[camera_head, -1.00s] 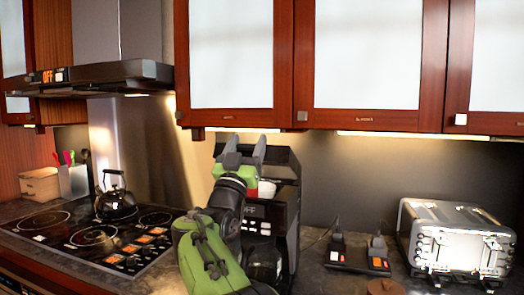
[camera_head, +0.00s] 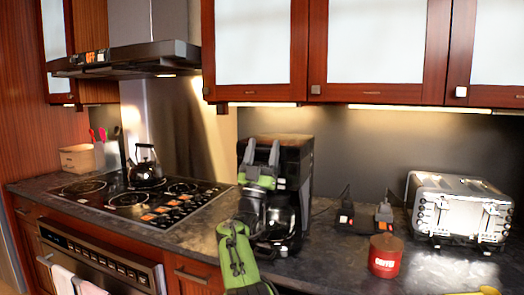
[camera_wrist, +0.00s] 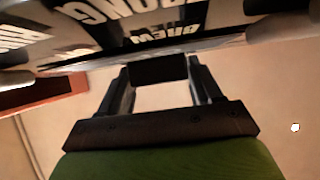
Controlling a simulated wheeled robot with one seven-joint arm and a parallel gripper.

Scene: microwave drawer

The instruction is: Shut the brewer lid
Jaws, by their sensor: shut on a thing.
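The black brewer (camera_head: 296,158) stands on the counter, right of the stove. Its top looks flat and level in the head view; I cannot tell whether the lid is fully down. My gripper (camera_head: 260,155) is upright in front of the brewer's upper front, with its two grey fingers pointing up. In the wrist view, a dark block (camera_wrist: 158,69) sits between the fingertips of my gripper. It seems to be the lid's front edge, with the brewer's lettered panel (camera_wrist: 190,22) right beside it. My arm hides part of the brewer's front.
A red canister (camera_head: 385,256), dark devices with orange switches (camera_head: 365,219) and a silver toaster (camera_head: 460,211) stand to the right. Cabinets (camera_head: 380,50) hang above. The counter in front of the toaster is mostly clear.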

